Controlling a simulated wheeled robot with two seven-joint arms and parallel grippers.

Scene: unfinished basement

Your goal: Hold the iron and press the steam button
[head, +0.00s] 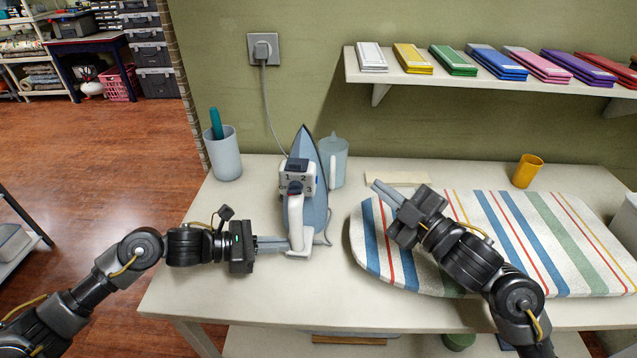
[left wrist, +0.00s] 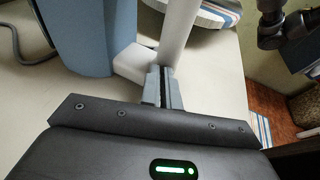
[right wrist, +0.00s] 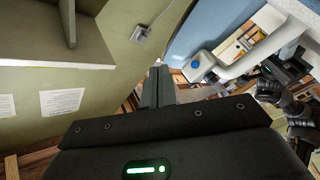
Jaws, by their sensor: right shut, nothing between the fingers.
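The iron (head: 296,205) stands upright on its heel on the table, its blue body behind and its white handle towards me. A white block near its top carries numbers, a dark blue knob (head: 295,187) and a dark blue top part. A round blue button (right wrist: 195,64) shows on the iron in the right wrist view. My left gripper (head: 286,243) is at the lower handle, its fingers closed on it with a narrow gap between them; the handle (left wrist: 182,30) rises past the fingertips in the left wrist view. My right gripper (head: 385,192) is shut and empty, above the board, right of the iron.
A striped ironing board (head: 480,235) covers the table's right side. A cup with a teal handle (head: 225,158), a bluish jug (head: 335,160) and an orange cup (head: 527,171) stand towards the back. The cord runs to a wall socket (head: 263,49). A shelf (head: 480,82) overhangs at right.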

